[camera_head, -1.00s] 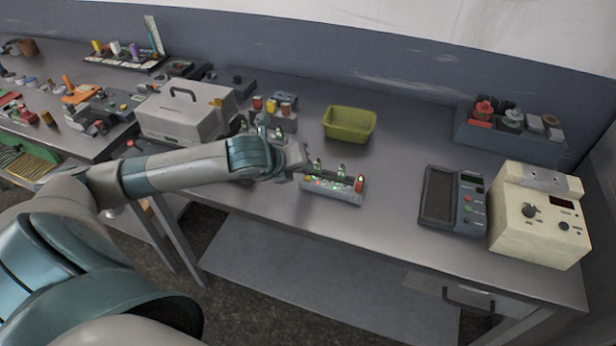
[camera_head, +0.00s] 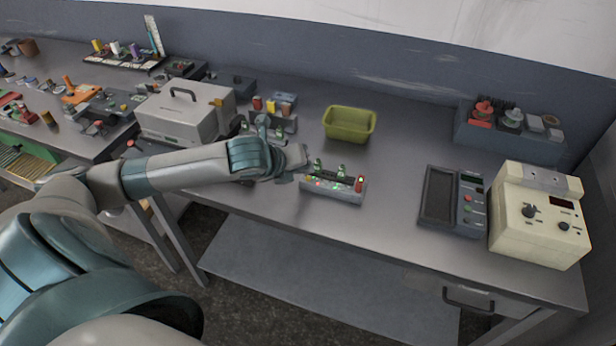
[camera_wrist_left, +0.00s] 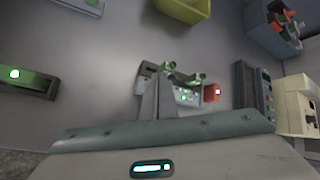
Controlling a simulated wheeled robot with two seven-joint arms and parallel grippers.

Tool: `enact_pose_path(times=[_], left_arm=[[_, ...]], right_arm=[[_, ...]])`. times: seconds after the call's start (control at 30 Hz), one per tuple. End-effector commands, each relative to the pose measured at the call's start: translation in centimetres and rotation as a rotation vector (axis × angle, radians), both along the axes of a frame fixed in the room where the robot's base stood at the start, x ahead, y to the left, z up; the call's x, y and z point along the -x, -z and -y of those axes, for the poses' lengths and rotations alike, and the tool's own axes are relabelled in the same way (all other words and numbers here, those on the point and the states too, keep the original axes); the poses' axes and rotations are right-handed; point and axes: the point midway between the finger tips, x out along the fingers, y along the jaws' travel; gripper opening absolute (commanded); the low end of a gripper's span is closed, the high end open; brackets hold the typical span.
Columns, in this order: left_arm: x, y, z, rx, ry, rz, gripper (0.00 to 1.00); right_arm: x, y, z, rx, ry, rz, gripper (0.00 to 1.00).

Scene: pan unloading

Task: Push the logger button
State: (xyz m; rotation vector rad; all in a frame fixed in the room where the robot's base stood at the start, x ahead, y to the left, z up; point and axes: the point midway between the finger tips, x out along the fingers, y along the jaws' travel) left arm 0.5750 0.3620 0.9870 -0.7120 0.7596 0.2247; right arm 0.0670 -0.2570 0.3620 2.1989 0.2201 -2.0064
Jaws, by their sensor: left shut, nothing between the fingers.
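A small grey panel with lit green and red lights (camera_head: 334,190) stands near the middle of the table. It has small green-topped parts on it and a red block (camera_head: 359,184) at its right end. I cannot tell for sure which device is the logger, and no label is readable. My left gripper (camera_head: 300,165) is shut and empty, just behind the panel's left end. In the left wrist view the panel's lights (camera_wrist_left: 187,97) and red block (camera_wrist_left: 212,93) show beyond the gripper. The view does not show clearly whether the fingertips touch the panel. My right gripper is out of view.
A yellow-green bin (camera_head: 349,124) stands behind the panel. A dark device with a screen and buttons (camera_head: 453,202) and a beige box with knobs (camera_head: 540,215) stand to the right. A grey case (camera_head: 185,112) is at the left. The table between panel and dark device is clear.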

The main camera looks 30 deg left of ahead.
Motion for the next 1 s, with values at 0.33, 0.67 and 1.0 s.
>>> enact_pose_path(times=[0.33, 0.67, 1.0], left_arm=[[0.01, 0.63, 0.02, 0.000, 0.000, 0.000, 0.00], [0.02, 0.68, 0.01, 0.000, 0.000, 0.000, 0.00], [0.03, 1.01, 0.02, 0.000, 0.000, -0.001, 0.00]], right_arm=[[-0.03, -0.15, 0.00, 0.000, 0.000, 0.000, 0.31], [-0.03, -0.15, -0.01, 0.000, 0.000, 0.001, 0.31], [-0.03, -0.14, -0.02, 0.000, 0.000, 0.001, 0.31]])
